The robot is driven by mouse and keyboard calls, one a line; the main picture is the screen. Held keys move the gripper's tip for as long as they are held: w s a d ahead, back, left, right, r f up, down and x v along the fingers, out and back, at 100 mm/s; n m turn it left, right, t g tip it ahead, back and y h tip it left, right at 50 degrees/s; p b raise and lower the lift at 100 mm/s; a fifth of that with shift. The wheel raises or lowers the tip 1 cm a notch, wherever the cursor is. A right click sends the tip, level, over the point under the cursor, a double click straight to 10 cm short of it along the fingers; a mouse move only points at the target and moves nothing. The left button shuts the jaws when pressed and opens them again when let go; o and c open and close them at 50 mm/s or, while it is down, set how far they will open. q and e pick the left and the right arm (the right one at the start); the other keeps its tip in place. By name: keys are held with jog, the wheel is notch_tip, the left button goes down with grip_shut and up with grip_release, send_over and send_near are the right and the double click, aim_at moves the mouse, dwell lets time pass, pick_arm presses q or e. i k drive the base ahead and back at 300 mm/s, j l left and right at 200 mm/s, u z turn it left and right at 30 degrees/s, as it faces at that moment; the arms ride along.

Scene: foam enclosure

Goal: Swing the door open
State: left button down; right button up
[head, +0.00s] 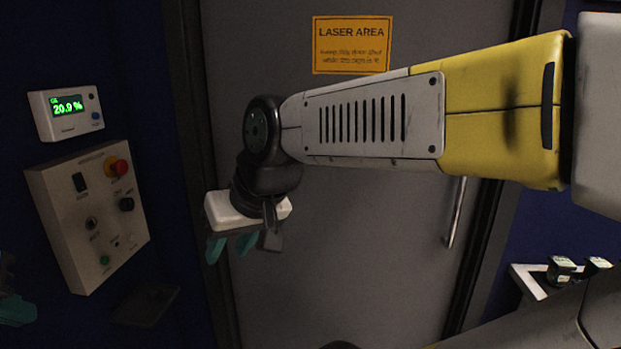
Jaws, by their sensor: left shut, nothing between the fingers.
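The grey door (340,255) fills the middle of the head view and looks closed in its frame. Its vertical bar handle (455,213) is near the right edge, its upper end hidden behind my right arm. My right gripper (231,247) is in front of the door's left side, far from the handle. Its teal fingers point down and stand apart, with nothing seen between them. My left gripper (14,308) is at the left picture edge, mostly cut off. It is shut and empty, away from the door.
A control box (88,215) with a red button and a gas meter (66,112) reading 20.9 % are on the dark blue left wall. A yellow "LASER AREA" sign (351,45) is on the door. A white shelf (526,283) with small jars is at lower right.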

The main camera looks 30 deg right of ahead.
aim_at(370, 259)
jog(key=z, duration=1.45)
